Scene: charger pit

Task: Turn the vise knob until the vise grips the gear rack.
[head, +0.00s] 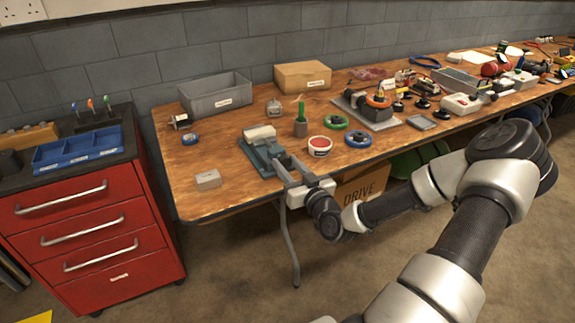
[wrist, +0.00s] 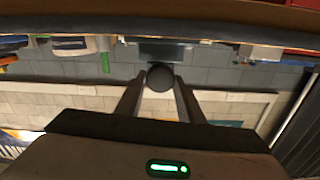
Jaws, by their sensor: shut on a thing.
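The blue-grey vise (head: 252,155) sits near the front edge of the wooden workbench, left of its middle. A pale block (head: 258,133) rests on its top at the jaws; I cannot tell whether it is the gear rack or whether the jaws touch it. My gripper (head: 280,161) reaches in from the front right with its fingers at the front of the vise. In the wrist view, the dark round vise knob (wrist: 160,76) sits between the two fingertips, and my gripper is shut on it. The knob is hidden by the fingers in the head view.
A small grey box (head: 208,180) lies left of the vise. A red-and-white tub (head: 320,146), a green-topped holder (head: 300,124) and a blue ring (head: 358,138) stand to the right. A grey bin (head: 216,94) is behind. The bench (head: 185,205) is bare at its front left corner.

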